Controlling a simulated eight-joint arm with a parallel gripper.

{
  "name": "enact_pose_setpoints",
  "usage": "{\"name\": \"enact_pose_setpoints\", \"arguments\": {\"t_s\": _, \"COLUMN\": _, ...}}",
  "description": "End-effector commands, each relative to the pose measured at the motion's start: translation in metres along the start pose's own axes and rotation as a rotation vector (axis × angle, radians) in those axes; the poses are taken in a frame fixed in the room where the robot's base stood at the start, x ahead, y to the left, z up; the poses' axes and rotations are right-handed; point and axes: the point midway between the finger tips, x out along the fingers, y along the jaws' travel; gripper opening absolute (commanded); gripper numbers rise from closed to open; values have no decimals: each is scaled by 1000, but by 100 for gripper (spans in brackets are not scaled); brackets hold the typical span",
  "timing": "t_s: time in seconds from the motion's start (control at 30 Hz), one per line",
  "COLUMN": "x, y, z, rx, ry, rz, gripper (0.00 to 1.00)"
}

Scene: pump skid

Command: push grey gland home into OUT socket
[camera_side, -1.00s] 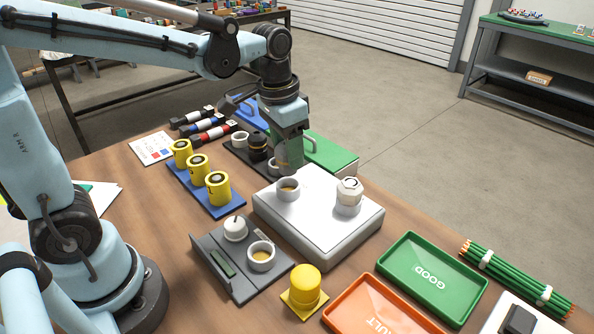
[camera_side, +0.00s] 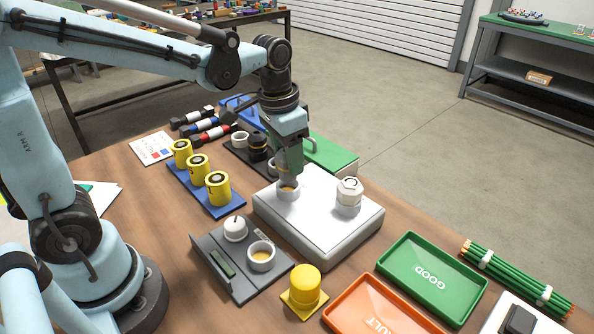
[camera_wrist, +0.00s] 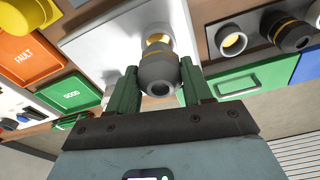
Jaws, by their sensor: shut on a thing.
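My gripper (camera_wrist: 163,88) is shut on the grey gland (camera_wrist: 158,74), which sits between the green fingers in the wrist view. The gland's lower end meets the mouth of a pale grey socket (camera_side: 287,195) on the white block (camera_side: 330,237). A yellow band shows where they meet; how deep the gland sits is unclear. No OUT label is readable. In the side view my gripper (camera_side: 288,176) is upright over this socket and hides most of the gland. A second socket with a pale hexagonal fitting (camera_side: 349,189) stands to the right on the block.
A dark rack with a black gland (camera_side: 257,147) and grey rings is behind my gripper. A green case (camera_side: 330,154) lies behind the block. A grey fixture (camera_side: 240,285), yellow cylinders (camera_side: 218,188) and the GOOD tray (camera_side: 432,277) surround the block.

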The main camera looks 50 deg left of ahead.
Motion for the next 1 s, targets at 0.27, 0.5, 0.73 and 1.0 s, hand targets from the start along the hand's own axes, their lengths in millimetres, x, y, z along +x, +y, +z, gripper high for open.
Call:
{"name": "enact_pose_setpoints", "arguments": {"t_s": 0.27, "x": 3, "y": 0, "z": 0, "rx": 0, "ry": 0, "rz": 0, "gripper": 13}}
{"name": "enact_pose_setpoints", "arguments": {"t_s": 0.5, "x": 8, "y": 0, "z": 1, "rx": 0, "ry": 0, "rz": 0, "gripper": 13}}
{"name": "enact_pose_setpoints", "arguments": {"t_s": 0.73, "x": 12, "y": 0, "z": 1, "rx": 0, "ry": 0, "rz": 0, "gripper": 13}}
{"name": "enact_pose_setpoints", "arguments": {"t_s": 1.0, "x": 16, "y": 0, "z": 2, "rx": 0, "ry": 0, "rz": 0, "gripper": 13}}
